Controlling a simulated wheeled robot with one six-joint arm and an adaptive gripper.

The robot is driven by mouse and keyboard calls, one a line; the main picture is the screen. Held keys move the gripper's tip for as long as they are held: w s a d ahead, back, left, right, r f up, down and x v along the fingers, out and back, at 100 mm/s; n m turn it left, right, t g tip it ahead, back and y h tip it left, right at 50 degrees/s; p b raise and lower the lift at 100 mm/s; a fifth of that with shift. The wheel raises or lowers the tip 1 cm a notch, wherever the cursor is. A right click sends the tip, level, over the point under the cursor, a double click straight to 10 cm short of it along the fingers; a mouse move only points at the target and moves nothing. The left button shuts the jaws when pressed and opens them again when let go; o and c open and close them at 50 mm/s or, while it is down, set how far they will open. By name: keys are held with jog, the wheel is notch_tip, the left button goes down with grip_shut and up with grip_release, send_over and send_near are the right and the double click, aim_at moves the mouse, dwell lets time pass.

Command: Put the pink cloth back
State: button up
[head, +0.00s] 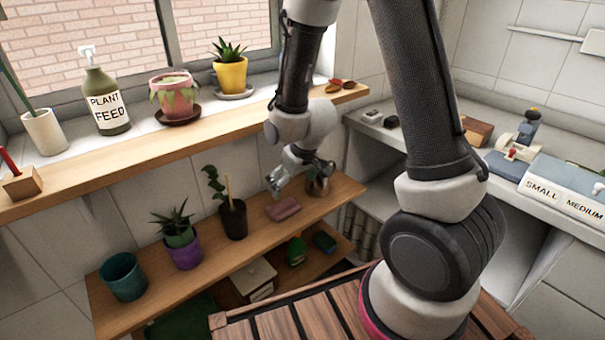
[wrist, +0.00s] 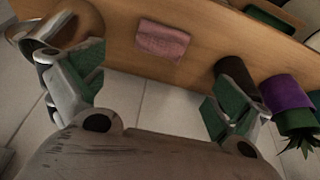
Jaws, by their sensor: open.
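The pink cloth (head: 284,208) lies folded flat on the wooden shelf below the window ledge. It sits between a dark pot with a stick and a metal pot. In the wrist view the pink cloth (wrist: 162,41) lies on the shelf board, ahead of the fingers and between their lines. My gripper (head: 287,180) is just above and behind the cloth in the head view, apart from it. In the wrist view my gripper (wrist: 152,92) shows two widely spread fingers with green pads and nothing between them.
On the same shelf stand a dark pot (head: 233,218), a purple pot (head: 184,252), a teal pot (head: 122,277) and a metal pot (head: 318,184). A lower shelf holds a box (head: 254,279) and small items. The ledge above carries a plant feed bottle (head: 106,100) and potted plants.

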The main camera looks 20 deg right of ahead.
jog(key=s+d+r+m, duration=0.1)
jog(key=s+d+r, duration=0.2)
jog(key=r, duration=0.4)
jog(key=s+d+r+m, duration=0.1)
jog(key=s+d+r, duration=0.25)
jog(key=r, duration=0.45)
jog(key=s+d+r, duration=0.3)
jog(key=s+r, duration=0.2)
jog(key=s, duration=0.3)
jog(key=s+d+r+m+h, duration=0.1)
jog(key=s+d+r, duration=0.3)
jog(key=s, duration=0.4)
jog(key=shift+r+m, duration=0.3)
jog(key=shift+r, duration=0.55)
